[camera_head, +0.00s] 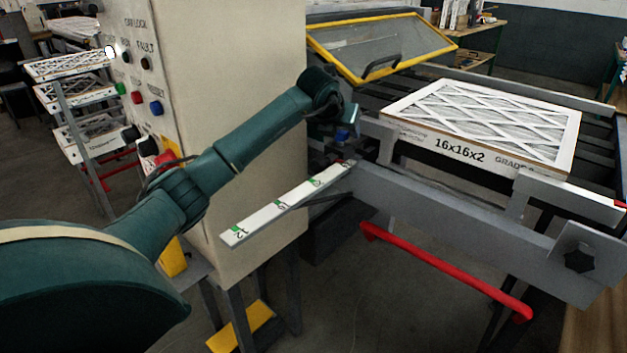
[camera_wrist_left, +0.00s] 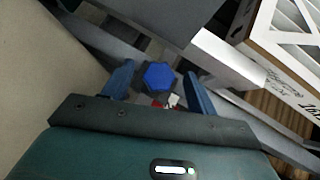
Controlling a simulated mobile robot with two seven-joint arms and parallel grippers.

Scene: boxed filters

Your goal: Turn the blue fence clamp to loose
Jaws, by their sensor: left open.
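The blue fence clamp (camera_wrist_left: 159,76) shows as a six-sided knob in the left wrist view. In the head view a small blue part (camera_head: 343,135) of it shows under my left wrist. My left gripper (camera_wrist_left: 160,84) is open, with one blue-grey finger on each side of the knob. Gaps show between the knob and both fingers, so it is not gripped. In the head view the left gripper (camera_head: 333,142) is at the near end of the grey fence, largely hidden by the wrist. My right gripper is not in view.
A white scale bar (camera_head: 280,207) with green marks sticks out below my left arm. A boxed filter (camera_head: 480,125) marked 16x16x2 lies on the conveyor. A red bar (camera_head: 445,270) runs below the grey rail. A control cabinet (camera_head: 230,100) stands close behind my left arm.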

